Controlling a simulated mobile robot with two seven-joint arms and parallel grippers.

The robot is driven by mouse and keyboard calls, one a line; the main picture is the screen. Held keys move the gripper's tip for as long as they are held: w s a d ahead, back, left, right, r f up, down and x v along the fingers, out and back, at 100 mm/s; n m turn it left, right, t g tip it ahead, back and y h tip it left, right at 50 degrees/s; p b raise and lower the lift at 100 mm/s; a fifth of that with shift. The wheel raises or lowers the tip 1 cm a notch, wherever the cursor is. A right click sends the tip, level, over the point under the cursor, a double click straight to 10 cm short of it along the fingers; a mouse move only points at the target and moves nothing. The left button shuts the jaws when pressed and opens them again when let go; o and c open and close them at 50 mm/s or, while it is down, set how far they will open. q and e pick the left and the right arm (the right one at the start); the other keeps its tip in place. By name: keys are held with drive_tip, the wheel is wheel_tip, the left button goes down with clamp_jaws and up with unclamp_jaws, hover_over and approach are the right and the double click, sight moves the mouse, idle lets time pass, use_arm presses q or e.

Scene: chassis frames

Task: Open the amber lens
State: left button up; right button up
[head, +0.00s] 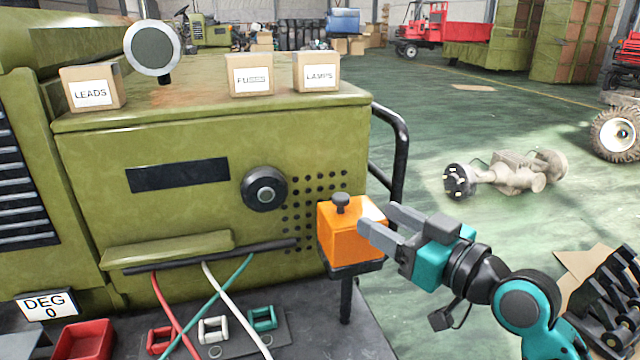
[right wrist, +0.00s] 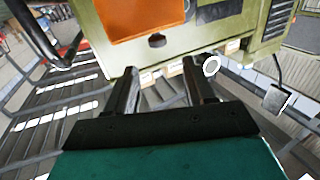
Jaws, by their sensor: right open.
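The amber lens looks like an orange box (head: 345,240) with a dark knob (head: 341,201) on its top. It sits on a small black stand beside the green chassis. In the right wrist view the orange box (right wrist: 150,18) is at the top, with a dark knob (right wrist: 157,40) below it. My right gripper (head: 378,222) is open at the right side of the box; its near finger overlaps the box in the head view. I cannot tell whether it touches. Nothing shows between its fingers. My left gripper is not in view.
The green chassis (head: 110,230) carries a round black dial (head: 265,189) and boxes marked LEADS (head: 92,88) and LAMPS (head: 317,72). Red, white and green cables hang in front. A black rail (head: 402,150) stands behind the orange box. A DEG 0 sign (head: 46,305) is at lower left.

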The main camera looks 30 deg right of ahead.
sight(342, 195)
drive_tip(key=w, duration=0.3)
drive_tip(key=w+a, duration=0.1)
drive_tip(key=w, duration=0.7)
drive_tip(key=shift+w+a+p, duration=0.1)
drive_tip(key=shift+a+p, duration=0.15)
drive_tip(key=shift+p, duration=0.1)
drive_tip(key=shift+w, duration=0.45)
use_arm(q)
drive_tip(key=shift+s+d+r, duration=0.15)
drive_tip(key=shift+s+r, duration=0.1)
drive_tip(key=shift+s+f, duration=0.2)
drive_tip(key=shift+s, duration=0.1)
use_arm(e)
clamp_jaws()
